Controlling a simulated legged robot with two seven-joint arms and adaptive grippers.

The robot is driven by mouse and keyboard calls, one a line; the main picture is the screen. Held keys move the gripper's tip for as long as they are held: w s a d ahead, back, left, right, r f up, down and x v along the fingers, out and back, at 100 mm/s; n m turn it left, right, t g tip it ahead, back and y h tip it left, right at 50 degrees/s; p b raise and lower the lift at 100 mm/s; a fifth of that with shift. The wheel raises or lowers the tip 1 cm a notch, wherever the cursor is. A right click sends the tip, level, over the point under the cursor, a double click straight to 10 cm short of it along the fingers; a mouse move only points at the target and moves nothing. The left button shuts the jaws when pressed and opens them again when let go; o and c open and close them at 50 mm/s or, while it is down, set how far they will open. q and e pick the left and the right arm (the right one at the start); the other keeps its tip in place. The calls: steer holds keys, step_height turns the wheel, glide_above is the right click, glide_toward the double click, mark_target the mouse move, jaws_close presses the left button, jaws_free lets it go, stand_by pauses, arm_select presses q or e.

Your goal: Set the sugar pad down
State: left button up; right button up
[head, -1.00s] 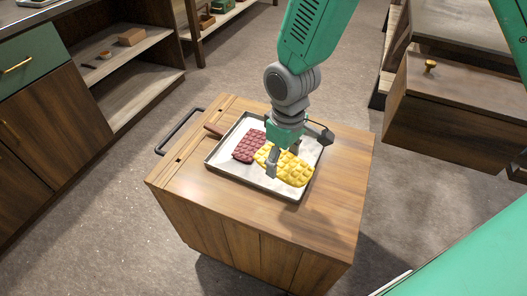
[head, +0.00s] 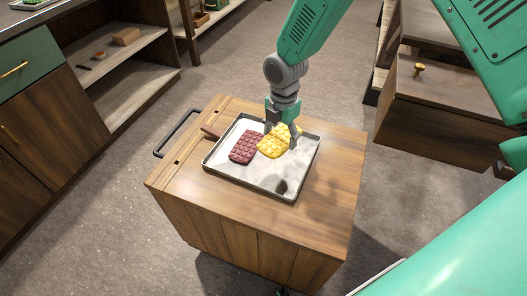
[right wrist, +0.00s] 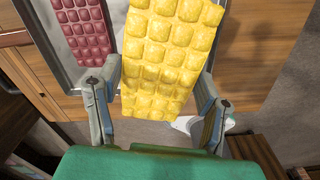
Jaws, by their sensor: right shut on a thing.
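A yellow pad with puffy squares (head: 272,146), which I take to be the sugar pad, is between the fingers of my right gripper (head: 281,136), over the back part of a shallow metal tray (head: 262,190). In the right wrist view the yellow pad (right wrist: 165,60) stretches away from my right gripper (right wrist: 157,105), which is shut on it. It looks much closer there than the dark red pad (right wrist: 85,28). The red pad (head: 245,147) lies in the tray, left of the yellow one. Whether the yellow pad touches the tray, I cannot tell. My left gripper is not in view.
The tray sits on a wooden cart (head: 325,180) with a dark handle (head: 177,133) at its left. The tray's front part is bare, with a dark patch on it. Wooden cabinets (head: 45,125) stand left and a wooden drawer (head: 445,115) right.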

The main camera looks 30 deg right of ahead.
mark_target(281, 160)
steer(key=n, duration=0.1)
steer(key=w+d+n, duration=0.1)
steer(key=shift+d+f+n, duration=0.2)
steer(key=shift+d+n, duration=0.05)
steer(key=shift+n, duration=0.05)
steer(key=shift+d+f, duration=0.1)
steer(key=shift+f, duration=0.15)
step_height(281, 160, down, 10)
steer(key=shift+r+b, duration=0.15)
steer(key=shift+b, duration=0.8)
steer(key=o, duration=1.3)
step_height(281, 160, up, 12)
steer(key=p, duration=0.2)
steer(key=shift+r+p, duration=0.1)
steer(key=shift+p, duration=0.25)
